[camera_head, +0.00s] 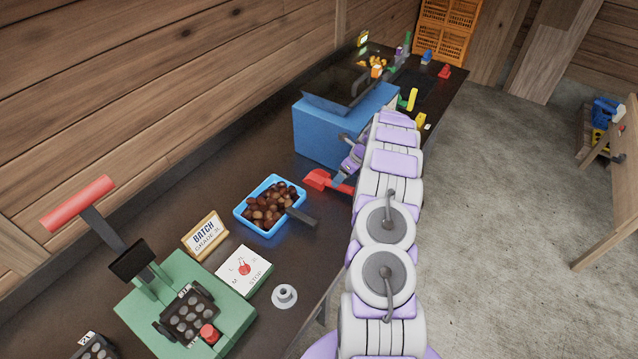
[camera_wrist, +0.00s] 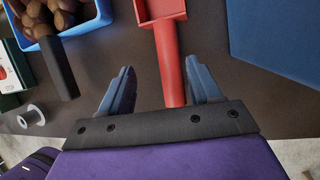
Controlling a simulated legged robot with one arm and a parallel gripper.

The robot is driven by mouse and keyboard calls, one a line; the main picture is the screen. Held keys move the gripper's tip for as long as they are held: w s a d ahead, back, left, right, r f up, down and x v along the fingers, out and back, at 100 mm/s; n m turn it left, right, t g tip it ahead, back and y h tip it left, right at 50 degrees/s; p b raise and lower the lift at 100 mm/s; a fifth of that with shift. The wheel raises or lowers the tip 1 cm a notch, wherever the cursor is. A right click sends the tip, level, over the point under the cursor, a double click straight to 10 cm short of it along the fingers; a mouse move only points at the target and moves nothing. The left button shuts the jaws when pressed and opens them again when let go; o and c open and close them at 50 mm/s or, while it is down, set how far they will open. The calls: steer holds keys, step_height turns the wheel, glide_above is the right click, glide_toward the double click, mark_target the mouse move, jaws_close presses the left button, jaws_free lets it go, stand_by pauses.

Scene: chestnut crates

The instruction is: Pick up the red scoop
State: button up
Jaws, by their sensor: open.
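The red scoop (camera_head: 318,180) lies on the dark bench between the blue tray and the blue box, and my arm hides part of its handle in the head view. In the wrist view the scoop's handle (camera_wrist: 168,62) points toward me, with its pan cut off at the top edge. My gripper (camera_wrist: 160,85) is open, one finger on each side of the handle. The handle is nearer the right finger, with a wider gap to the left finger. I cannot tell whether the fingers are down at the handle's height.
A blue tray (camera_head: 241,218) of chestnuts with a dark handle stands left of the scoop. A large blue box (camera_head: 318,137) stands just behind it. A green device (camera_head: 225,315), a white stop panel (camera_head: 258,282) and a batch sign (camera_head: 205,236) are nearer.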

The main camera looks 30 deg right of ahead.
mark_target(342, 184)
steer(key=shift+s+f, duration=0.1)
steer(key=shift+f, duration=0.45)
steer(key=f, duration=0.2)
steer(key=w+d+f+b, duration=0.1)
steer(key=f, duration=0.1)
steer(key=shift+w+f, duration=0.15)
steer(key=shift+w, duration=0.05)
steer(key=shift+a+r, duration=0.2)
steer(key=shift+a, duration=0.3)
steer(key=shift+a+r, duration=0.2)
steer(key=shift+a, duration=0.3)
steer(key=shift+d+f, duration=0.25)
steer(key=shift+d, duration=0.2)
steer(key=shift+d+f, duration=0.2)
steer(key=shift+d, duration=0.25)
steer(key=shift+a+r, duration=0.1)
steer(key=shift+a, duration=0.65)
steer(key=shift+d, duration=0.65)
steer(key=c, duration=0.7)
steer(key=shift+a, duration=0.5)
jaws_close()
